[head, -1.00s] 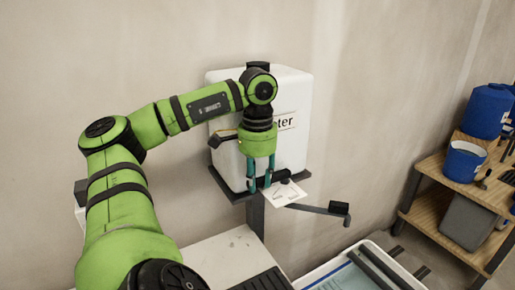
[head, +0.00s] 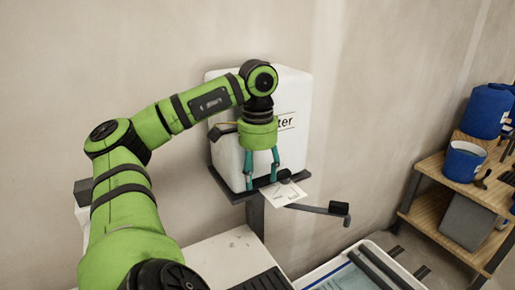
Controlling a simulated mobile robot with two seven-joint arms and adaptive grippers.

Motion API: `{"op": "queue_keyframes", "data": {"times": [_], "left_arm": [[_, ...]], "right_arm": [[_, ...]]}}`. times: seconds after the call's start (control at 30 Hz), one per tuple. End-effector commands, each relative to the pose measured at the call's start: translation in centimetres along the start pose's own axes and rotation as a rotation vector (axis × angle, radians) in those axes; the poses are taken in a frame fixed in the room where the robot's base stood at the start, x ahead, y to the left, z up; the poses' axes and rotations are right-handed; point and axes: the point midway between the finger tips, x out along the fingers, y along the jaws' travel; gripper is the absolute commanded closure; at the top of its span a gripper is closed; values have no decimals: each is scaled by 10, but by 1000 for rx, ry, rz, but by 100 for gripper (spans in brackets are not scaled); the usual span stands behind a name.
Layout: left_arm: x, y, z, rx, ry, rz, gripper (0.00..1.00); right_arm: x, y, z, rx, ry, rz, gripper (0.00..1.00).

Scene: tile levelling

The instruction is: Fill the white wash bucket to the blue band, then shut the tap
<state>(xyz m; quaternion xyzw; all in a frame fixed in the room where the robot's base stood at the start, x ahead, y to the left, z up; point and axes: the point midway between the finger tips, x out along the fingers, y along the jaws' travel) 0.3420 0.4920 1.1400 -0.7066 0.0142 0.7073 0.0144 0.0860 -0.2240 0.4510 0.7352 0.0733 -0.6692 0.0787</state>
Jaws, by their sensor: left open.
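A white water tank (head: 295,95), its lettering partly covered by my arm, stands on a dark shelf (head: 228,193) against the wall. My left gripper (head: 262,184) points down in front of the tank, its two teal fingers apart with nothing between them. The fingertips are near the shelf's front edge and a white card (head: 284,195); contact cannot be told. A dark rounded part (head: 285,175), perhaps the tap, shows just right of the fingers. The white wash bucket and its blue band cannot be made out. My right gripper is not in view.
A dark bar with a black end block (head: 339,208) sticks out to the right below the tank. A pale worktop (head: 210,262) and a white-rimmed tray (head: 372,246) lie in front. Blue buckets (head: 464,162) stand on a wooden rack at right.

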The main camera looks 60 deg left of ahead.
Motion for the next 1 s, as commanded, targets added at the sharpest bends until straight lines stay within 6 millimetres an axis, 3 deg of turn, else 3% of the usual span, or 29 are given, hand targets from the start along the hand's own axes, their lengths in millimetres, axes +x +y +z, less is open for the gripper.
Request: {"op": "queue_keyframes", "data": {"times": [0.07, 1.0], "left_arm": [[-11, 0, 0, -1, 3, 4, 43], [-58, 0, 0, 0, -1, 1, 43]], "right_arm": [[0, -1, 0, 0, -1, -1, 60], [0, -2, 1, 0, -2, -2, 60]]}}
